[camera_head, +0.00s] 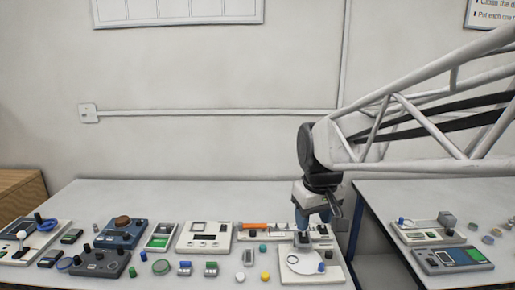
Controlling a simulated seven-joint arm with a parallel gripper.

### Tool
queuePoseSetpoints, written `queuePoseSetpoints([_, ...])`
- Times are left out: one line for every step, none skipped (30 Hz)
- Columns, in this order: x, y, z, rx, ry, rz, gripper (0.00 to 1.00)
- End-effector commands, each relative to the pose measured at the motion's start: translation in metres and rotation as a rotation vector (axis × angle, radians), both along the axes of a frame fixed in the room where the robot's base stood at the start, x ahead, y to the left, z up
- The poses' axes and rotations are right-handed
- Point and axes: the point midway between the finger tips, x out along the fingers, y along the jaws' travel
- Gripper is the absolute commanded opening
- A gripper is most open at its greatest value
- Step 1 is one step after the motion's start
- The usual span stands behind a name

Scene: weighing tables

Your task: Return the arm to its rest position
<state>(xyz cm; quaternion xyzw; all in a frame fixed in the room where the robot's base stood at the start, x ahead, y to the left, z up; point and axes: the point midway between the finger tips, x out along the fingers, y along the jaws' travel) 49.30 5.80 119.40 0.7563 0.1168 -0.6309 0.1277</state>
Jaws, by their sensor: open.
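My gripper (303,236) points down at the end of my arm, which reaches in from the right. Its fingers are open, low over the front right part of the left table (200,196). They are at the back of a white device with a round plate (300,264). I cannot tell whether the fingertips touch it. I see nothing held between the fingers, though they are small here.
Several instruments crowd the left table, among them a blue box (122,235). Small coloured pieces, such as a yellow one (265,276), lie in front. A second table (440,193) stands right, across a gap.

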Motion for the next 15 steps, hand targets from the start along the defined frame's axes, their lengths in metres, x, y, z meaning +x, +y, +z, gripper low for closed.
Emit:
queuePoseSetpoints([-0.013, -0.006, -0.001, 0.003, -0.005, -0.024, 0.51])
queuePoseSetpoints([-0.020, -0.009, -0.002, 0.005, -0.006, -0.037, 0.51])
queuePoseSetpoints([-0.029, -0.013, -0.004, 0.007, -0.009, -0.055, 0.51])
queuePoseSetpoints([-0.036, -0.016, -0.005, 0.009, -0.011, -0.069, 0.51])
queuePoseSetpoints([-0.042, -0.019, -0.007, 0.010, -0.012, -0.082, 0.51])
queuePoseSetpoints([-0.051, -0.023, -0.009, 0.012, -0.015, -0.101, 0.51])
queuePoseSetpoints([-0.058, -0.025, -0.010, 0.015, -0.017, -0.115, 0.51])
queuePoseSetpoints([-0.065, -0.028, -0.012, 0.016, -0.018, -0.127, 0.51])
queuePoseSetpoints([-0.074, -0.031, -0.014, 0.018, -0.022, -0.144, 0.51])
queuePoseSetpoints([-0.080, -0.034, -0.017, 0.021, -0.023, -0.159, 0.51])
queuePoseSetpoints([-0.087, -0.036, -0.019, 0.023, -0.026, -0.173, 0.51])
queuePoseSetpoints([-0.096, -0.039, -0.021, 0.025, -0.028, -0.190, 0.51])
queuePoseSetpoints([-0.103, -0.041, -0.024, 0.027, -0.030, -0.205, 0.51])
queuePoseSetpoints([-0.109, -0.043, -0.026, 0.028, -0.032, -0.218, 0.51])
queuePoseSetpoints([-0.118, -0.046, -0.029, 0.032, -0.035, -0.235, 0.51])
